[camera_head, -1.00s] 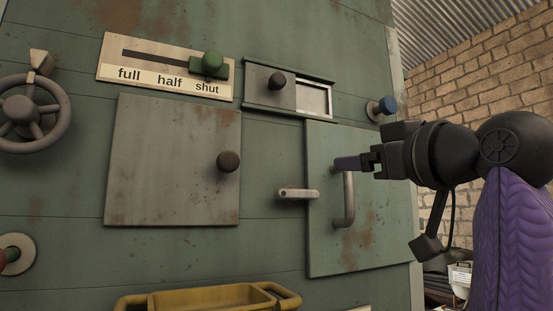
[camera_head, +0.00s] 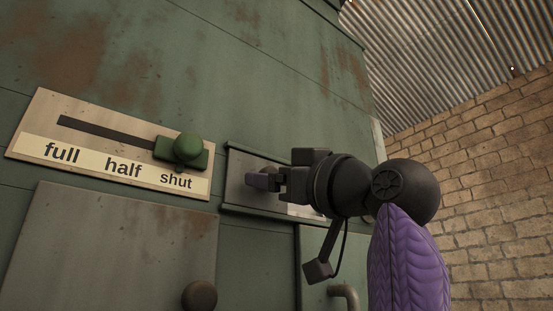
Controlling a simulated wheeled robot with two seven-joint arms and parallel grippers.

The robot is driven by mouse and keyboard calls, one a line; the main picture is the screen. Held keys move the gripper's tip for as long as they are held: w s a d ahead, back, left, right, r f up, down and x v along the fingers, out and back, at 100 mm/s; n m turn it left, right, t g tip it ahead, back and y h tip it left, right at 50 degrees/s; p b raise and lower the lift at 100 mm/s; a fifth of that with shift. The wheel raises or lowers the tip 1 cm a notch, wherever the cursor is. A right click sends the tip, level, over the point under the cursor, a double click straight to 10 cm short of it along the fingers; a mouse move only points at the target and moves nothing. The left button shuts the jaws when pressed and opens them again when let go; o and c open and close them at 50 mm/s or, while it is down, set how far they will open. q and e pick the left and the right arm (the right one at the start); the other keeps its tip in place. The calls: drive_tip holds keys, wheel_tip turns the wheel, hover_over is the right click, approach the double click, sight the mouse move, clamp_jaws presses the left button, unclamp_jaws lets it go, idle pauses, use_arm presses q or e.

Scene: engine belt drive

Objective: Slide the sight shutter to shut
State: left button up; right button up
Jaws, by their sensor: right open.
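The sight shutter (camera_head: 237,187), a grey sliding plate, sits in a dark frame right of the label plate. A pale strip of the sight opening (camera_head: 305,211) shows at its right, below my gripper. My left gripper is not in view.
A label plate (camera_head: 48,103) reads full, half, shut; its green knob (camera_head: 188,146) stands at the shut end. Below are a grey door panel (camera_head: 110,250) with a dark round knob (camera_head: 199,295) and a door handle (camera_head: 345,292). A brick wall (camera_head: 480,200) is at right.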

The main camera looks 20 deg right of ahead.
drive_tip(key=shift+s+a, duration=0.1)
drive_tip(key=shift+s, duration=0.35)
drive_tip(key=shift+w, duration=0.3)
drive_tip(key=c, duration=0.6)
clamp_jaws()
